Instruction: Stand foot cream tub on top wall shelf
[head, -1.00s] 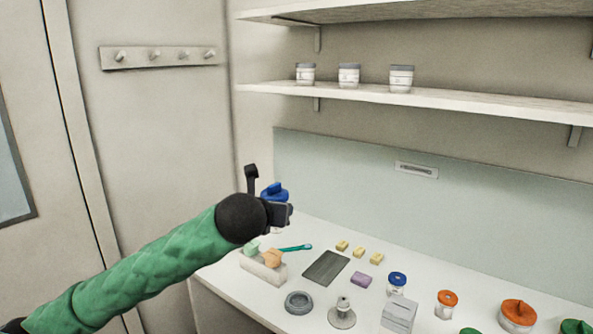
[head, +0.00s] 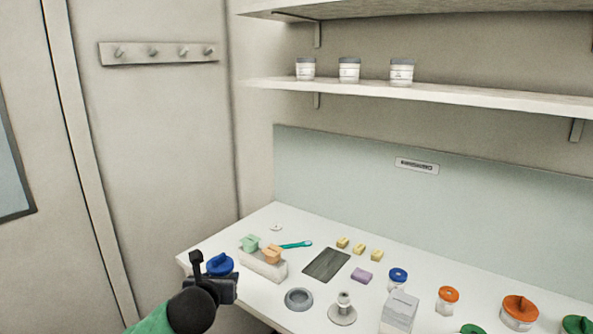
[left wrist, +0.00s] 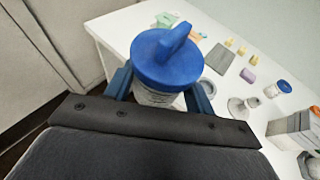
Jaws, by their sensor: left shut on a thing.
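My left gripper (head: 214,284) is shut on a tub with a broad blue lid (head: 219,264) and a raised ridge handle. In the left wrist view the tub (left wrist: 165,60) stands between the two blue fingers, its pale ribbed body partly hidden below the lid. No label on it can be read. In the head view it shows at the left front corner of the counter, apart from the shelves. The top wall shelf (head: 440,9) runs along the upper edge; its top surface is not visible. My right gripper is not in view.
The lower shelf (head: 480,98) bears three grey-lidded jars (head: 349,70). The counter (head: 275,214) holds a soap block holder (head: 262,266), a dark mat (head: 326,265), a grey ring (head: 299,299) and several lidded jars (head: 397,279). A peg rail (head: 158,53) hangs on the left wall.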

